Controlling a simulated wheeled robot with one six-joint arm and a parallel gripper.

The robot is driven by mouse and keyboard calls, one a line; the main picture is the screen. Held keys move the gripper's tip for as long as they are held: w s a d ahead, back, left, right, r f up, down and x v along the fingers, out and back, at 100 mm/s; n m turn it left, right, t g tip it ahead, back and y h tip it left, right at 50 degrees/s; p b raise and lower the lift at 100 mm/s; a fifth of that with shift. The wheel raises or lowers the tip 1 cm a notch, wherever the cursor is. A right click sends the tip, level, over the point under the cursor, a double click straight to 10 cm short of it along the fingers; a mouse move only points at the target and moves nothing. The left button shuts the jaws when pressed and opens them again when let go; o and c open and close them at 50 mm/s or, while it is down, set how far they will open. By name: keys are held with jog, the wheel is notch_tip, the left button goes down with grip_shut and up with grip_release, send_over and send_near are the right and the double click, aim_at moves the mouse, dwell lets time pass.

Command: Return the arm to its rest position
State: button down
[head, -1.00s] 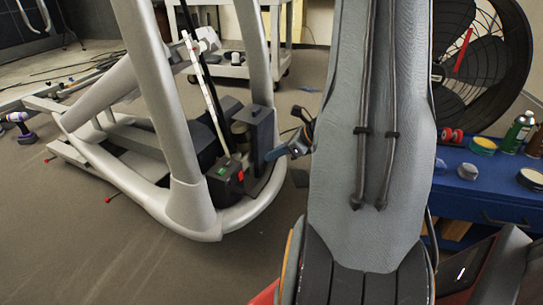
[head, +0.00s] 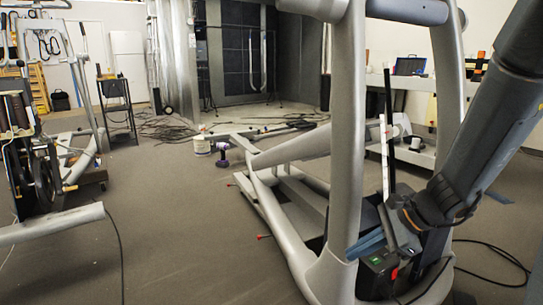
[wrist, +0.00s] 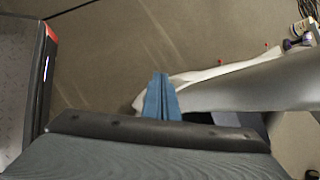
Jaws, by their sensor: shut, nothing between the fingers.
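My arm (head: 480,130) comes in from the upper right of the head view and slopes down to the left. My gripper (head: 366,245) has blue fingers, close beside the grey upright of the elliptical frame (head: 349,140). I cannot tell whether they touch. In the wrist view my gripper (wrist: 160,85) shows its blue fingers together with nothing between them. Behind them the grey frame (wrist: 240,88) runs off to the right over the floor.
A black box with green and red buttons (head: 379,272) sits low by the frame. Cables lie at the lower right. Open floor (head: 180,220) spreads left of the frame.

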jog(key=s+a+r+n+g+h, duration=0.1)
jog(key=s+a+r+n+g, duration=0.1)
jog(key=s+a+n, duration=0.5)
jog(key=s+a+r+n+g+h, duration=0.1)
jog(key=s+a+r+n+g, duration=0.2)
jog(key=a, duration=0.6)
jog(key=s+a+r+n+t+h, duration=0.1)
jog(key=s+a+r+n+h, duration=0.15)
jog(key=s+n, duration=0.5)
jog(key=s+a+r+n+t+h, duration=0.1)
jog(key=s+a+n, duration=0.3)
jog(key=s+n, duration=0.35)
jog(key=d+r+m+p, duration=0.3)
jog(key=d+r+p, duration=0.7)
jog(key=r+p, duration=0.4)
jog(key=d+r+m+h+p, duration=0.1)
jog(key=d+r+m+p, duration=0.2)
jog(key=d+r+p, duration=0.7)
notch_tip(320, 180, up, 4)
jog(key=p, duration=1.3)
jog(key=shift+w+d+m, duration=0.15)
jog(key=shift+d+m, duration=0.1)
jog(key=shift+m, duration=0.15)
